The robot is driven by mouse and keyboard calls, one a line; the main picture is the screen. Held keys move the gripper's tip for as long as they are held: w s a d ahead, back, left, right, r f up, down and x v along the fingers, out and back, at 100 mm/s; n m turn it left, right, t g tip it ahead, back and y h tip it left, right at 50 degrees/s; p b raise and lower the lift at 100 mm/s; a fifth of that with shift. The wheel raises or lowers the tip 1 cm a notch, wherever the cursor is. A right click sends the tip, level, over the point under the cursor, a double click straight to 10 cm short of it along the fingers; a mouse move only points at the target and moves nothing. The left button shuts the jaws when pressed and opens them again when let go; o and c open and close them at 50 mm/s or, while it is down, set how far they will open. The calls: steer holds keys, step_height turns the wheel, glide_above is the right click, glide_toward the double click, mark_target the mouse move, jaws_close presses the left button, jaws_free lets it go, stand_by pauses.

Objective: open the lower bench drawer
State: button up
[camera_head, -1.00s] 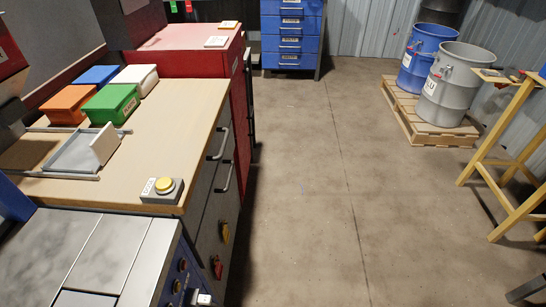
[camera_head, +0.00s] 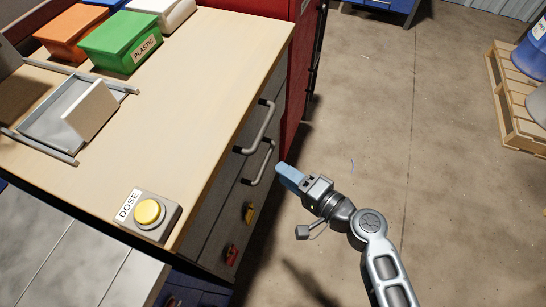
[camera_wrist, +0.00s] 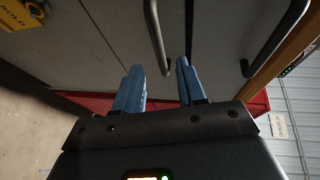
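The grey bench front carries two bar handles, and both drawers look closed. The upper handle (camera_head: 258,128) is just under the wooden bench top; it also shows at the right of the wrist view (camera_wrist: 278,38). The lower drawer handle (camera_head: 264,163) is below it, and in the wrist view it (camera_wrist: 156,32) lies ahead of my fingers. My gripper (camera_head: 283,171) is open, with blue fingers, just right of the lower handle. In the wrist view my gripper (camera_wrist: 157,72) has the lower handle's end lined up in its gap. I cannot tell whether they touch.
The bench top (camera_head: 190,105) holds a green PLASTIC bin (camera_head: 118,42), other bins, a grey tray frame and a yellow DOSE button (camera_head: 149,212). Yellow (camera_head: 250,213) and red (camera_head: 231,254) items hang on the bench front.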

steer(key=x, duration=0.6)
steer(key=shift+s, duration=0.1)
jaws_close()
stand_by(0.6)
